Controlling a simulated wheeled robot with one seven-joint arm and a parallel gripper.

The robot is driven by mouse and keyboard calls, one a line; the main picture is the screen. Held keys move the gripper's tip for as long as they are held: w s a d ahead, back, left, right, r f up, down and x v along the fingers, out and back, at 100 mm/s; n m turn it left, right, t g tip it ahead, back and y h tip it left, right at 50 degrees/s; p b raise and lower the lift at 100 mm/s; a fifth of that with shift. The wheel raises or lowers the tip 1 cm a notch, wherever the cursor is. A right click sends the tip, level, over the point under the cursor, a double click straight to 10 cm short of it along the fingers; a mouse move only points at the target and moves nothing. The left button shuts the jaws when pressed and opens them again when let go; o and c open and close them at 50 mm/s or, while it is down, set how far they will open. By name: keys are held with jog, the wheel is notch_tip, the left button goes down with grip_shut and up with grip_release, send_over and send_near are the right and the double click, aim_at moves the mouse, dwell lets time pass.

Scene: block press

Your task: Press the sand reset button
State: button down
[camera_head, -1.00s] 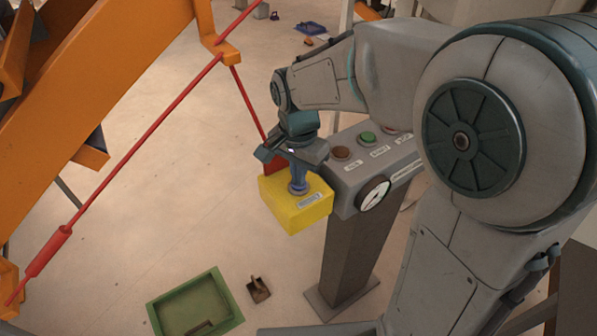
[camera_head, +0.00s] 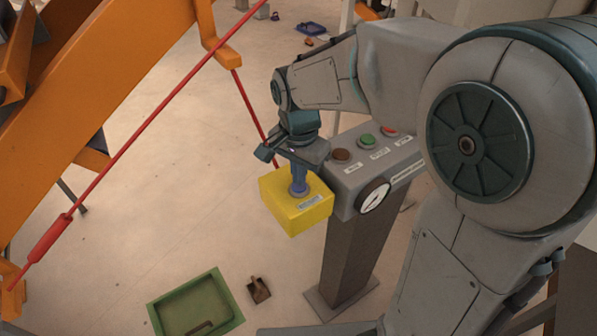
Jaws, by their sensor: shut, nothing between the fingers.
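A grey console (camera_head: 372,168) stands on a dark post. Its top carries a brown button (camera_head: 341,155), a green button (camera_head: 367,140) and a red button (camera_head: 390,130), each with a label too small to read. Which label names the sand reset is unclear. My gripper (camera_head: 292,153) is shut and empty, left of the brown button and apart from it. It is over a yellow box (camera_head: 298,208) at the console's left side. A blue upright stick (camera_head: 298,182) stands on that box just below my gripper; I cannot tell whether they touch.
A round gauge (camera_head: 373,196) is on the console's front. A large orange frame (camera_head: 95,95) with a red rod (camera_head: 140,130) fills the left. A green tray (camera_head: 195,305) and a small brown scoop (camera_head: 259,290) lie on the floor. Open floor lies between.

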aim_at(299, 188)
notch_tip(299, 188, up, 12)
jog(key=shift+s+f, duration=0.15)
jog(key=shift+f, duration=0.05)
dwell(0.6)
jog(key=s+d+f+n+t, duration=0.2)
jog(key=s+d+f+n, duration=0.5)
jog(key=s+d, duration=0.4)
jog(key=shift+s+d+f+n+t, duration=0.3)
jog(key=shift+s+d+f, duration=0.1)
jog(key=shift+s+f, duration=0.3)
